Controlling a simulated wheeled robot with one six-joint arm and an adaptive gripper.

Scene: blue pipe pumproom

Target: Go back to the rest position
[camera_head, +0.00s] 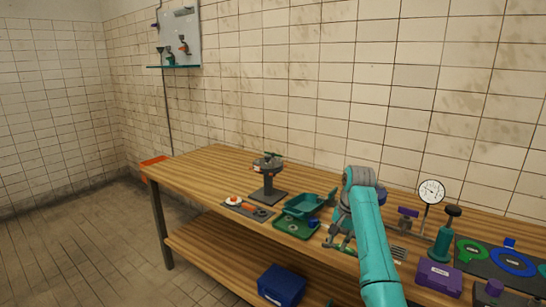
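My gripper (339,243) hangs down over the wooden workbench (205,172), at the end of my teal arm. It is just right of the teal tray (304,205) and the green tray (297,228). The fingers are small and partly merge with the bench behind them, so I cannot tell whether they are open or shut. I see nothing clearly held in them. My arm hides part of the bench behind it.
A grey stand (268,180) is on the bench left of the trays. A dial gauge (431,192), a teal hand tool (445,235), a purple box (438,276) and a dark mat (480,262) are at right. A blue box (281,285) is on the lower shelf. The floor at left is clear.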

